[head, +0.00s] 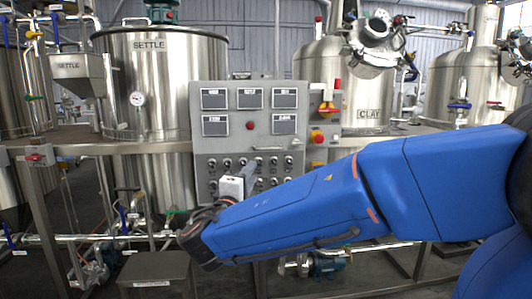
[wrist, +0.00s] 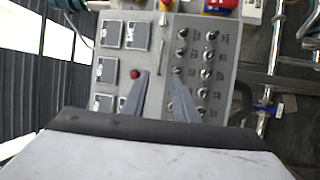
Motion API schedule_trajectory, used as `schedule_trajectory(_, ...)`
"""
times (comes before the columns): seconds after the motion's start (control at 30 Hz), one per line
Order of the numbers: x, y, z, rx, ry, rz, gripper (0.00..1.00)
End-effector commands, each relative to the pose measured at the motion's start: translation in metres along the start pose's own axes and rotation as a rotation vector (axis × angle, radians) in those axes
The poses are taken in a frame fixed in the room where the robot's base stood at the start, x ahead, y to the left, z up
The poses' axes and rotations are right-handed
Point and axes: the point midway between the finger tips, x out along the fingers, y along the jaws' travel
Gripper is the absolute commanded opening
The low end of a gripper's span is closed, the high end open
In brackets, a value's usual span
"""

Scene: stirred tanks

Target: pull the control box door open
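The control box (head: 224,144) is a grey panel with several dark screens above, a red button and rows of black knobs below. Its front looks flat and shut. A small pale handle (head: 297,143) sits near its right edge, between screens and knobs; in the wrist view what looks like the same handle (wrist: 164,19) is near the panel's top edge. My gripper (wrist: 160,78) is open, its two grey fingers apart with nothing between them. It is in front of the panel, short of the handle. In the head view my gripper (head: 248,172) covers some knobs.
A steel SETTLE tank (head: 165,95) stands left of the box and a CLAY tank (head: 357,95) behind right. Red-yellow switches (head: 326,109) sit just right of the box. A horizontal rail (head: 110,149) and pipes run around it.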

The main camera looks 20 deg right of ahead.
Motion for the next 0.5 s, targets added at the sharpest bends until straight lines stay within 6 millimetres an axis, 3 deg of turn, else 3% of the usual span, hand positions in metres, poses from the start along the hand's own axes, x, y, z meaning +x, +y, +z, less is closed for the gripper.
schedule_trajectory(0.5,0.068,-0.001,0.002,-0.002,-0.005,-0.002,0.27)
